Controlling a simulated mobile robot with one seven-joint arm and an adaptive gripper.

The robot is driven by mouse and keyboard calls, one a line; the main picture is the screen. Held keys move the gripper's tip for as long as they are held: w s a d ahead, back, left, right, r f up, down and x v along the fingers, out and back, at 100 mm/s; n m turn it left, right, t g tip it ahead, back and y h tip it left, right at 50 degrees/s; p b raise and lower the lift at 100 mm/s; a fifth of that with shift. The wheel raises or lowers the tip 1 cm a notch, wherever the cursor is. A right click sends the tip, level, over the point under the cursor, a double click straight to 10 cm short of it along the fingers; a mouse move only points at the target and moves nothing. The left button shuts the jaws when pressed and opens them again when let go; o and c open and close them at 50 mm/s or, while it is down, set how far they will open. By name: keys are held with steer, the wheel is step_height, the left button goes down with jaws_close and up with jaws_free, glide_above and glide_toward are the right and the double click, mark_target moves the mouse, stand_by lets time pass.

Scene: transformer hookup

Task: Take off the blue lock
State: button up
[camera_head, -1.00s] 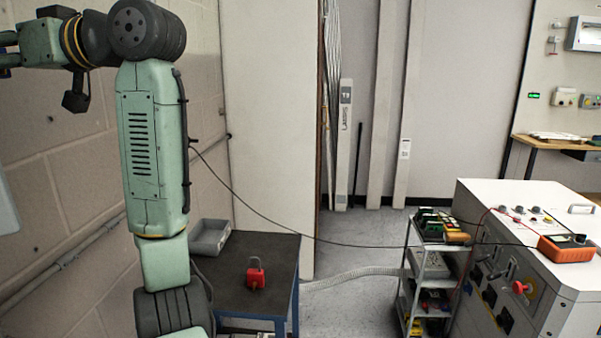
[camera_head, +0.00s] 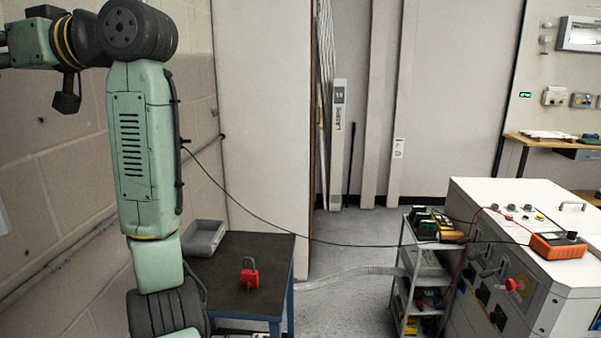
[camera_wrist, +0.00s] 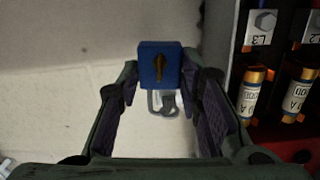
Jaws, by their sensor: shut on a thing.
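The blue lock (camera_wrist: 160,62) is in the wrist view, between the two fingertips of my gripper (camera_wrist: 160,72). My gripper is shut on the lock's body from both sides. I see no clear sign of the shackle going around anything, but its far side is hard to make out. In the head view my gripper is outside the picture, past the left edge.
An open cabinet with labelled fuses (camera_wrist: 250,92) is close at the right in the wrist view. In the head view a red padlock (camera_head: 250,278) and a grey bin (camera_head: 204,238) are on a dark table (camera_head: 222,290). A cart (camera_head: 428,262) and a white console (camera_head: 510,205) stand right.

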jaws_close()
steer(key=shift+r+p, duration=0.6)
steer(key=shift+r, duration=0.85)
steer(key=shift+w, duration=0.15)
steer(key=w, duration=0.3)
steer(key=shift+w+d+f, duration=0.1)
steer(key=shift+w+d, duration=0.2)
steer(key=shift+w, duration=0.05)
steer(key=shift+a, duration=0.1)
stand_by(0.3)
steer(key=shift+s+d+b, duration=0.15)
steer(key=shift+d+b, duration=0.05)
steer(key=shift+d, duration=1.05)
steer(key=shift+s+d+b, duration=0.15)
steer(key=shift+d, duration=1.1)
